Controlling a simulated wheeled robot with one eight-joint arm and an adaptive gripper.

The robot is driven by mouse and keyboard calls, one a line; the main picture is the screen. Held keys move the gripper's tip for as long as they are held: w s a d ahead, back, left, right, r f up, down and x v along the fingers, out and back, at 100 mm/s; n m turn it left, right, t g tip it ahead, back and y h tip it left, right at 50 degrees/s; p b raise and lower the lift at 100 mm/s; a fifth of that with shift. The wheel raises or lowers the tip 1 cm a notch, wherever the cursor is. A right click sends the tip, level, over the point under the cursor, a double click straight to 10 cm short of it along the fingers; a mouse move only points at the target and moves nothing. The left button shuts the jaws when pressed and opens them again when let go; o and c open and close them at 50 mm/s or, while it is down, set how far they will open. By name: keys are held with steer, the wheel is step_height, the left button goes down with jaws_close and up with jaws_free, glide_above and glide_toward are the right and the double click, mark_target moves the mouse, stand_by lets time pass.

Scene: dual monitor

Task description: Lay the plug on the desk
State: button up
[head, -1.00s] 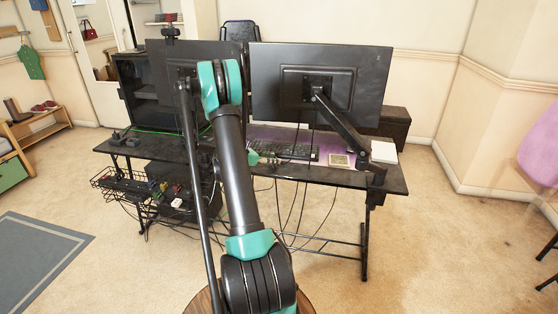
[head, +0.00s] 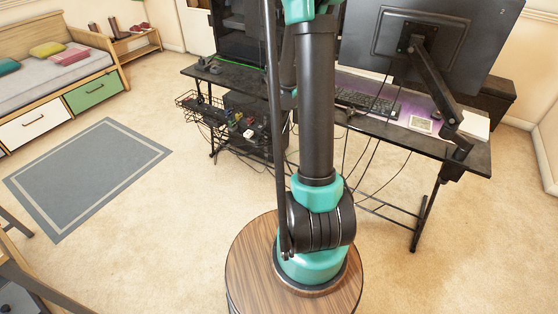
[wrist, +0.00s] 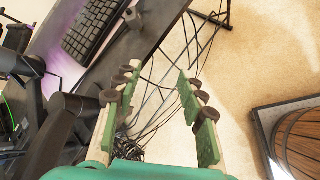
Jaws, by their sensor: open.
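The black desk (head: 458,151) stands ahead of me, and its edge also shows in the wrist view (wrist: 131,50). My gripper (wrist: 157,82) is open in the wrist view, with two green fingers apart and nothing visibly held between them. It is beside the desk's edge, above loose black cables (wrist: 150,112). In the head view my arm hides it. I cannot pick out the task's plug for certain.
A keyboard (head: 362,101) lies on the desk, also seen in the wrist view (wrist: 92,27). A monitor (head: 445,45) on a black arm (head: 438,85) overhangs the right part. A small framed item (head: 421,124) lies near the front edge. Carpet is clear around the grey rug (head: 88,178).

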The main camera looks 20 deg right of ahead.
steer(key=s+a+f+m+t+y, duration=0.1)
steer(key=s+a+m+y, duration=0.8)
steer(key=s+a, duration=1.2)
steer(key=a+m+t, duration=0.1)
steer(key=a+m, duration=0.1)
steer(key=a, duration=0.2)
steer(key=shift+s+f+m+t, duration=0.25)
steer(key=shift+f+m+t, duration=0.15)
steer(key=shift+d, duration=0.1)
steer(key=shift+c, duration=0.7)
